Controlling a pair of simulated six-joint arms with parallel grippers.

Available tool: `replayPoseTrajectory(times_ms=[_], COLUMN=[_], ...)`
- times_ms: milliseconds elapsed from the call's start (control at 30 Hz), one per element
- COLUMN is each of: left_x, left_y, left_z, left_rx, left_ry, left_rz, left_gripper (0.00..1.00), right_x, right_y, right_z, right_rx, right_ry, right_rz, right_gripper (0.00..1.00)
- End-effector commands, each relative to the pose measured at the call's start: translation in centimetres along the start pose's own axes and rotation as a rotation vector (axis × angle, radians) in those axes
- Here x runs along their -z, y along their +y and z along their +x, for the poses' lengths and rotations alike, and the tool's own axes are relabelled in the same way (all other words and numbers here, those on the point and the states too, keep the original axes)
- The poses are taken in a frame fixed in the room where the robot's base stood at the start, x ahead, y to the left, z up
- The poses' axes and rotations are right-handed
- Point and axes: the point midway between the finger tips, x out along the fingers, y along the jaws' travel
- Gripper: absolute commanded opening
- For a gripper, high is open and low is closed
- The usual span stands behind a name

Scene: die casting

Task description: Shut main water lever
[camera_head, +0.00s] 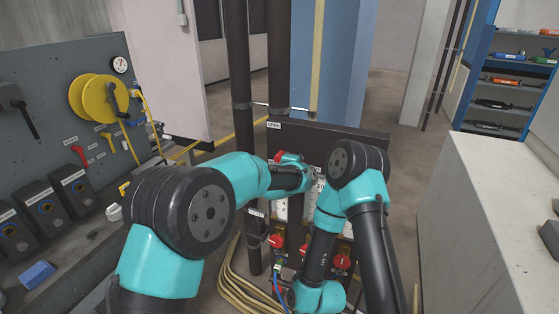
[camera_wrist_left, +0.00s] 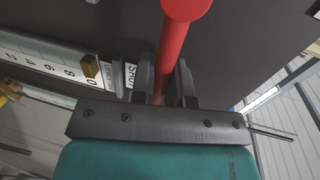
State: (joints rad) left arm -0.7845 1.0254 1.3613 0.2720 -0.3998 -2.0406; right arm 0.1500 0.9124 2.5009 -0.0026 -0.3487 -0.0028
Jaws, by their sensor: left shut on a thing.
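The red lever (camera_wrist_left: 172,45) with a round end runs between the two fingers of my left gripper (camera_wrist_left: 167,82) in the left wrist view. The fingers are shut on it. Beside the lever are a "SHUT" label (camera_wrist_left: 131,76) and a white numbered scale (camera_wrist_left: 45,66). A brass pointer (camera_wrist_left: 90,67) sits near the 0 end of the scale. In the head view my left gripper (camera_head: 312,173) is at the dark panel (camera_head: 345,135), and the lever in its fingers cannot be made out. My right arm's elbow is in front of the panel; its gripper is not visible.
Several red valve knobs (camera_head: 342,262) sit low on the panel. Yellow hoses (camera_head: 232,285) lie on the floor below. A grey control board (camera_head: 60,100) with yellow discs stands at left. A light cabinet (camera_head: 490,190) is at right, with blue shelving (camera_head: 510,75) behind.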

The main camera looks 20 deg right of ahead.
Motion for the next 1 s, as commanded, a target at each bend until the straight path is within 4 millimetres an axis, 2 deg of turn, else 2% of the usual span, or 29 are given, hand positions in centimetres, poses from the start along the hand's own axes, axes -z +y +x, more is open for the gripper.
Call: replayPoseTrajectory(times_ms=[133,500,533,733,767,1000], left_x=[1.06,1.16,1.16,1.13,1.13,1.10], left_y=[0.13,0.20,0.21,0.17,0.17,0.13], left_z=[0.35,0.40,0.39,0.38,0.38,0.34], left_rx=[0.000,-0.001,-0.001,0.000,0.000,0.000], left_ry=[0.010,0.011,0.011,0.011,0.011,0.010], left_rz=[0.026,0.033,0.033,0.031,0.031,0.029], left_gripper=[0.00,0.00,0.19,0.38,0.40,0.40], right_x=[-0.01,0.00,0.00,0.00,0.00,0.00], right_y=[0.01,0.01,0.01,0.01,0.01,0.01], right_z=[0.00,0.00,0.00,0.00,0.00,0.00], right_rx=[0.000,0.000,0.000,0.000,0.000,0.000], right_ry=[0.000,0.000,0.000,0.000,0.000,0.000], right_rz=[0.000,0.000,0.000,0.000,0.000,0.000], right_gripper=[0.43,0.43,0.43,0.43,0.43,0.43])
